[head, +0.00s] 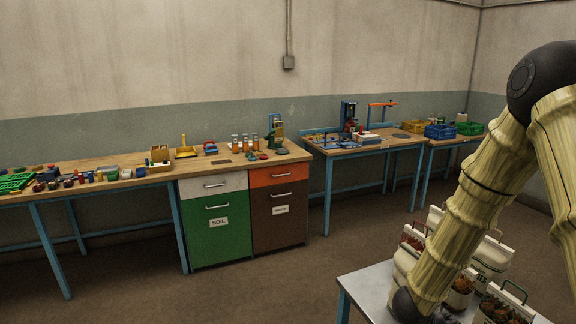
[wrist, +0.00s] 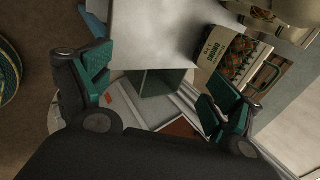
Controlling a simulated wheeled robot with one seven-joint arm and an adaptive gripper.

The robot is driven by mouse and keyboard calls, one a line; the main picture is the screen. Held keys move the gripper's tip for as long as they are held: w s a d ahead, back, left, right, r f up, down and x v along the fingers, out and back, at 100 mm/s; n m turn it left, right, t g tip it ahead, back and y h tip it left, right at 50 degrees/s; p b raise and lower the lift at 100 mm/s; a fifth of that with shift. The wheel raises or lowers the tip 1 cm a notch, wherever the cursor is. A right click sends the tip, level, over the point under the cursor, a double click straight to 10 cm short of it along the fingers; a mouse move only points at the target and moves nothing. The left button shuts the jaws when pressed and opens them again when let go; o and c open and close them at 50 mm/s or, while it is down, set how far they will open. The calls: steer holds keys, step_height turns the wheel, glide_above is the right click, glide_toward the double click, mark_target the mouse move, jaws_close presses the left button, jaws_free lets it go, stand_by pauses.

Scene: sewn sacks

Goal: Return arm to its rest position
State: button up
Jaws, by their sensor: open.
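My arm comes down across the right side of the head view, over a small metal-topped table (head: 362,284). My gripper is out of sight there. In the wrist view my gripper (wrist: 156,82) is open, its two teal-padded fingers wide apart with nothing between them. White sacks with handles (head: 493,256) stand on the table behind and beside my arm, partly hidden by it. One printed sack (wrist: 232,56) shows in the wrist view, to the upper right, apart from the fingers.
A long workbench (head: 100,167) with small items stands along the back wall, above a green soil cabinet (head: 217,235) and a brown cabinet (head: 280,213). Blue-legged tables (head: 365,147) continue right. The floor (head: 270,285) in front is clear. A green round object (wrist: 8,72) is at the wrist view's left edge.

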steer(key=s+a+f+n+y, duration=0.1)
steer(key=s+a+f+n, duration=0.1)
steer(key=s+f+n, duration=0.35)
steer(key=s+a+f+n+y+b, duration=0.1)
steer(key=s+a+f+n, duration=0.25)
steer(key=f+n, duration=0.3)
steer(key=s+a+f+n+y, duration=0.1)
steer(key=s+a+f+n, duration=0.1)
steer(key=s+f+n, duration=0.35)
steer(key=s+a+f+n+y, duration=0.1)
steer(key=s+a+f+n, duration=0.1)
steer(key=s+n, duration=0.2)
steer(key=s+a+f+n+g+y, duration=0.1)
steer(key=s+a+f+n, duration=0.2)
steer(key=s, duration=0.3)
steer(key=s+a+f+n+g+y+b, duration=0.1)
steer(key=s+a+f+n, duration=0.1)
steer(key=s+n, duration=0.4)
steer(key=shift+a+f, duration=0.3)
steer(key=shift+a, duration=0.15)
steer(key=shift+s, duration=0.1)
